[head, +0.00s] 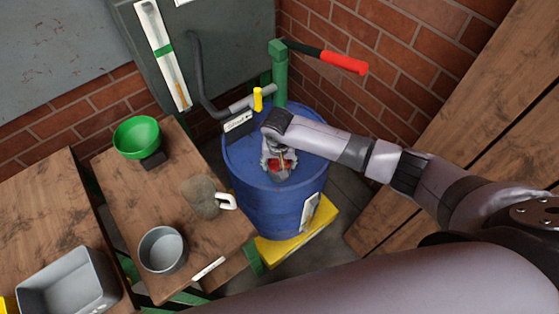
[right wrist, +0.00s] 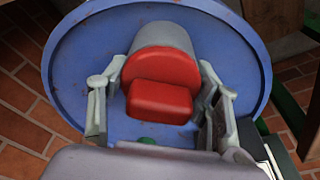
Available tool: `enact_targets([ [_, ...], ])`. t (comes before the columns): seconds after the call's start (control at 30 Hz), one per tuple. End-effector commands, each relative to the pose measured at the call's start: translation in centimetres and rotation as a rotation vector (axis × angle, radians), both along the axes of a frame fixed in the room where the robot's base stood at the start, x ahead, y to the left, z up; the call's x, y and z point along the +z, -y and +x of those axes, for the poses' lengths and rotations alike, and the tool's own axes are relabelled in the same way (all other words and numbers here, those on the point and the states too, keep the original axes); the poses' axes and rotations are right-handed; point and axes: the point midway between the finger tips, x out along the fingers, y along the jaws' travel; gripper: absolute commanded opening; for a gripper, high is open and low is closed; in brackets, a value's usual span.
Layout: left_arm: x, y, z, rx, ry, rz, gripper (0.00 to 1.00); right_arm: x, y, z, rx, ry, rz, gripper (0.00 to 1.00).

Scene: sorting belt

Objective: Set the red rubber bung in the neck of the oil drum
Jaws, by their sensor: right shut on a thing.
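The blue oil drum (head: 245,165) stands upright in the corner; its round lid (right wrist: 75,60) fills much of the right wrist view. My right gripper (head: 279,163) is over the drum's top, shut on the red rubber bung (head: 274,165). In the right wrist view the bung (right wrist: 160,98) shows as a red disc with a red block, between the fingers (right wrist: 158,95). A short grey cylinder (right wrist: 165,36), apparently the drum's neck, shows directly behind the disc. I cannot tell whether the bung is in it or only in front of it. My left gripper is not in view.
A green pump post (head: 280,75) with a red-handled lever (head: 343,62) rises behind the drum. A wooden table left of it holds a green bowl (head: 137,137), a grey pot (head: 162,249) and a brownish lump (head: 200,196). A yellow base (head: 300,238) lies under the drum.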

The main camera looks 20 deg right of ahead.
Motion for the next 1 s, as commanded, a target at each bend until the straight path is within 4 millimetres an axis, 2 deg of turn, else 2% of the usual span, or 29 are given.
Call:
enact_targets([
  [0.43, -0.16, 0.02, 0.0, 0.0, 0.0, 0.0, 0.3, -0.49, 0.05, -0.06, 0.0, -0.002, -0.001, 0.38],
  [0.47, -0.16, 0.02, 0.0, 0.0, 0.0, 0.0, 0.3, -0.49, 0.06, -0.06, 0.0, -0.002, -0.001, 0.59],
  [0.5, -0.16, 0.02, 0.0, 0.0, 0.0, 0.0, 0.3, -0.49, 0.05, -0.06, 0.0, -0.002, -0.001, 0.62],
  [0.8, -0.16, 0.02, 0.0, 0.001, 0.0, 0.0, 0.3, -0.46, 0.02, -0.04, 0.0, -0.001, -0.001, 0.81],
  [1.0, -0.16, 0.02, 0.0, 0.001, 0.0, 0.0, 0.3, -0.45, 0.01, -0.03, 0.0, -0.001, -0.001, 0.81],
])
